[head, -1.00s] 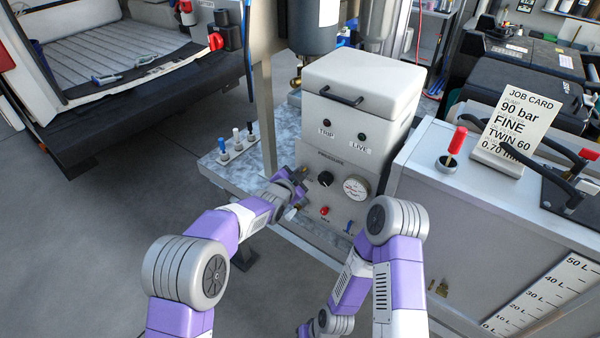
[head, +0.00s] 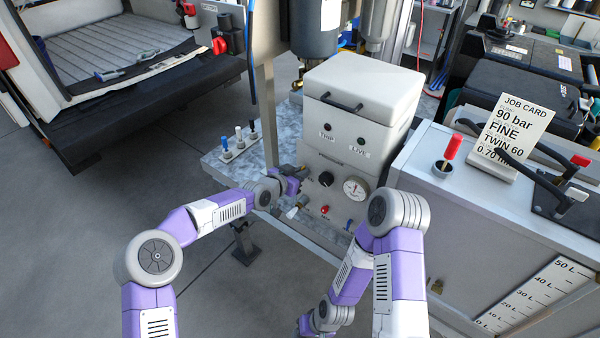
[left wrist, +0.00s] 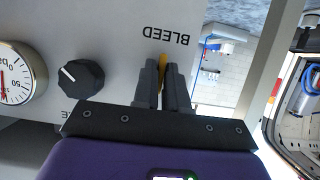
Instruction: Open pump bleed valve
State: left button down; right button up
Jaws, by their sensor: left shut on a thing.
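The white pump unit (head: 345,135) stands on the bench with its front panel facing me. In the left wrist view the panel's BLEED label (left wrist: 166,35) appears upside down. Just below it, the yellow bleed valve lever (left wrist: 163,60) sits between the fingers of my left gripper (left wrist: 164,85), mostly hidden by them. My left gripper (head: 298,178) is shut on this lever at the panel's left edge in the head view. The gauge (head: 355,188) shows in both views, also here (left wrist: 18,73).
A black knob (head: 326,179) and a red button (head: 324,210) are on the panel. A white-tipped lever (head: 293,212) sticks out below my left gripper. A metal post (head: 268,115) stands close to its left. A job card (head: 513,130) stands at right.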

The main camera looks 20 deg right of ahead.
dwell(0.4)
pick_arm(q)
jog(key=c, duration=1.3)
grip_release()
jog(key=shift+o, duration=0.2)
jog(key=v, duration=0.7)
jog(key=shift+a, duration=0.25)
jog(key=shift+s, duration=0.15)
